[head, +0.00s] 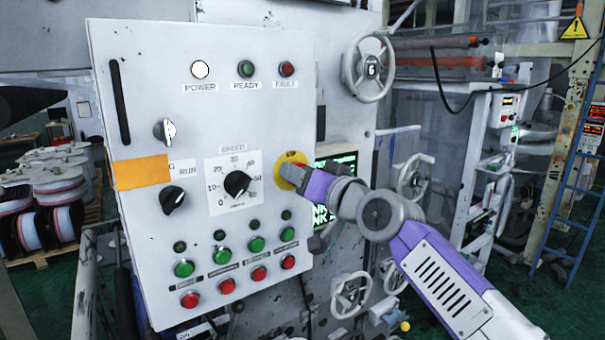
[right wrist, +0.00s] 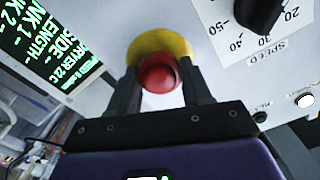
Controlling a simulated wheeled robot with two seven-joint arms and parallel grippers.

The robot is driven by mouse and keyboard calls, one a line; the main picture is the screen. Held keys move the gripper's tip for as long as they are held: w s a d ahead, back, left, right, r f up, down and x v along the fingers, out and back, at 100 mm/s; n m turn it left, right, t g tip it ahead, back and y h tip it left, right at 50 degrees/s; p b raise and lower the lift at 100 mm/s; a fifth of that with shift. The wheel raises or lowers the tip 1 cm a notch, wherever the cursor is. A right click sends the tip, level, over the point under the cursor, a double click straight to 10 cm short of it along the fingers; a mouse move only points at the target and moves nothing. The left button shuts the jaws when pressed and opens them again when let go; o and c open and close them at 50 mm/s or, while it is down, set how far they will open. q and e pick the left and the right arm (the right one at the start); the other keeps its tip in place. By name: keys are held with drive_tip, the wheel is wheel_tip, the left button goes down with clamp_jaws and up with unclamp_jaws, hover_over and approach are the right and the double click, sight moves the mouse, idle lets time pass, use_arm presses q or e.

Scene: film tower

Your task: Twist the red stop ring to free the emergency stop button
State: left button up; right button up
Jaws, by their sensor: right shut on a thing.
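The red stop ring (right wrist: 158,75) of the emergency stop shows in the right wrist view, in front of its round yellow backing plate (right wrist: 160,42). In the head view the yellow plate (head: 284,161) shows at the right edge of the white control panel, with the red part mostly hidden behind my gripper. My right gripper (head: 290,175) is at the button; in the right wrist view its two dark fingers (right wrist: 158,80) stand on either side of the red ring and are shut on it. My left gripper is not in view.
A handwheel (head: 368,68) is above right of the panel. A display with green text (right wrist: 45,45) is beside the button.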

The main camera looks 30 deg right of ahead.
drive_tip(key=shift+m, duration=0.8)
drive_tip(key=o, duration=1.1)
drive_tip(key=shift+c, duration=0.2)
drive_tip(key=shift+s, duration=0.1)
drive_tip(key=s+b, duration=0.1)
drive_tip(key=s, duration=0.6)
drive_tip(key=shift+s+d, duration=0.25)
drive_tip(key=shift+d, duration=0.05)
